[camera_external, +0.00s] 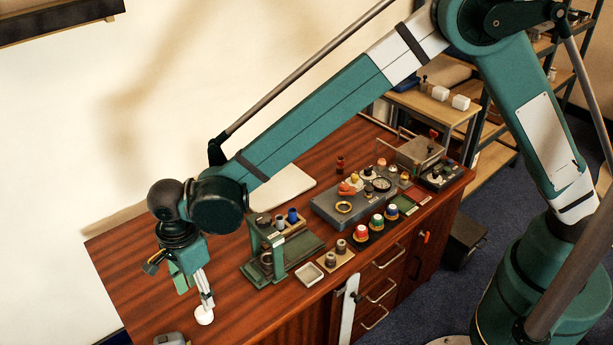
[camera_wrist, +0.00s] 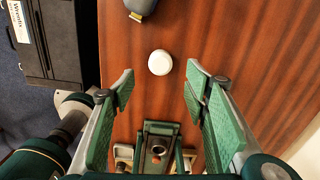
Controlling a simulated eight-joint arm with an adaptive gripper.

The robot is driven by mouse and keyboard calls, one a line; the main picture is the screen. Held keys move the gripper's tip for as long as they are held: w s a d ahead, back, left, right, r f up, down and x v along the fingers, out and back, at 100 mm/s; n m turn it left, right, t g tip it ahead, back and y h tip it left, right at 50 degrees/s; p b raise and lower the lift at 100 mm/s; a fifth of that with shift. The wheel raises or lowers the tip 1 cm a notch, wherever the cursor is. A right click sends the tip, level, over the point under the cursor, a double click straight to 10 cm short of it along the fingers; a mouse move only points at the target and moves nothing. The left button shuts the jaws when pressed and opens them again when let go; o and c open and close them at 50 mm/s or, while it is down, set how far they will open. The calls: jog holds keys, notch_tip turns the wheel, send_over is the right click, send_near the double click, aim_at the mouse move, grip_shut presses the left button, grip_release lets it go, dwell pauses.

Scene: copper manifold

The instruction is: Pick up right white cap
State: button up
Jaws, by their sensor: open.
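A round white cap (camera_external: 204,316) lies on the reddish-brown wooden bench, near its left end. It also shows in the wrist view as a white disc (camera_wrist: 160,62), with bare wood around it. My gripper (camera_external: 194,290) points down above the bench close to the cap and partly overlaps it in the external view. In the wrist view my gripper (camera_wrist: 161,84) is open, with its green-padded fingers spread and nothing between them. The cap appears just beyond the fingertips, roughly centred between them. Only one such cap shows on this part of the bench.
A grey device (camera_wrist: 142,6) lies just beyond the cap. A green stand (camera_external: 268,258) and a small white tray (camera_external: 310,273) stand to the right. A grey fixture (camera_external: 325,208) and several coloured caps are farther right. Bare wood surrounds the cap.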

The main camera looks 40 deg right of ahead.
aim_at(203, 310)
jog(key=shift+f+b, duration=0.3)
jog(key=shift+f, duration=1)
jog(key=shift+f+b, duration=0.85)
jog(key=shift+f, duration=1.75)
jog(key=c, duration=0.8)
